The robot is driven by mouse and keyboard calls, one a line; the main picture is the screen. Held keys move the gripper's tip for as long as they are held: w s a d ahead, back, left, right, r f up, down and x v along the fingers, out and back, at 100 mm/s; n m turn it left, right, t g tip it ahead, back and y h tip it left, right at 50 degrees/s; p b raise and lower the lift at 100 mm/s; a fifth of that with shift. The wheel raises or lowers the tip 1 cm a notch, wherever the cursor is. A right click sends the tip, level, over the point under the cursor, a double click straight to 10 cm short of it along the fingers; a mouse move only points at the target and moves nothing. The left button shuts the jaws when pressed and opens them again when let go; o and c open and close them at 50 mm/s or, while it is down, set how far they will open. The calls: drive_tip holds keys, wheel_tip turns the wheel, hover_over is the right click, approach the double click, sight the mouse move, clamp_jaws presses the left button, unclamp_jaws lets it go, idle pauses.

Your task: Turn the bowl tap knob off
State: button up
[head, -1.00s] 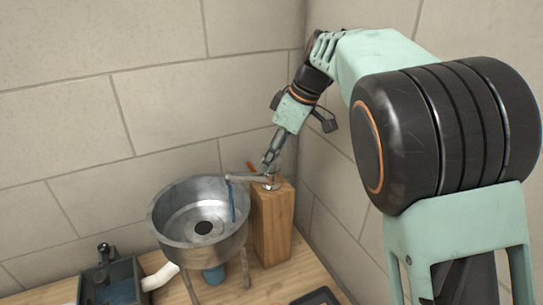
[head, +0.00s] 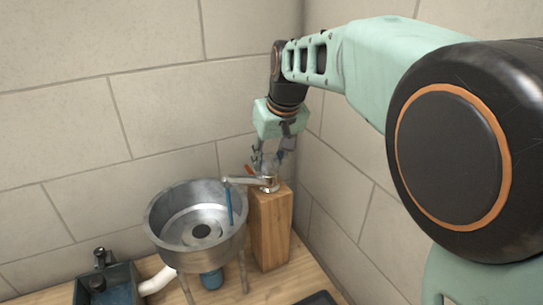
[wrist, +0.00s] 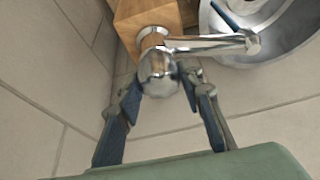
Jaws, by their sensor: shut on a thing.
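The bowl tap (head: 247,181) is chrome and stands on a wooden block, its spout reaching left over the metal bowl (head: 160,226). A blue stream (head: 229,206) hangs from the spout into the bowl. In the wrist view the round chrome tap knob (wrist: 158,70) sits between the two fingers of my gripper (wrist: 162,88), which is shut on it. In the head view my gripper (head: 268,163) points down onto the tap from above, and the knob is mostly hidden behind the fingers. A small red piece (head: 249,169) shows beside the tap.
The wooden block (head: 271,230) stands on the wooden counter close to the wall corner. A dark basin (head: 110,288) with a small black tap is at lower left, with a white pipe (head: 158,280) beside it. Tiled walls are close behind and to the right.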

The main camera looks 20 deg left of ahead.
drive_tip(key=m+h, duration=0.1)
drive_tip(key=m, duration=0.2)
drive_tip(key=m+t+h+p, duration=0.1)
drive_tip(key=m, duration=0.2)
drive_tip(key=shift+p, duration=0.3)
idle(0.3)
drive_tip(key=o, duration=1.2)
drive_tip(key=shift+c, duration=0.2)
drive_tip(key=shift+r, duration=0.1)
drive_tip(key=v, duration=1.2)
drive_tip(key=shift+s, duration=0.2)
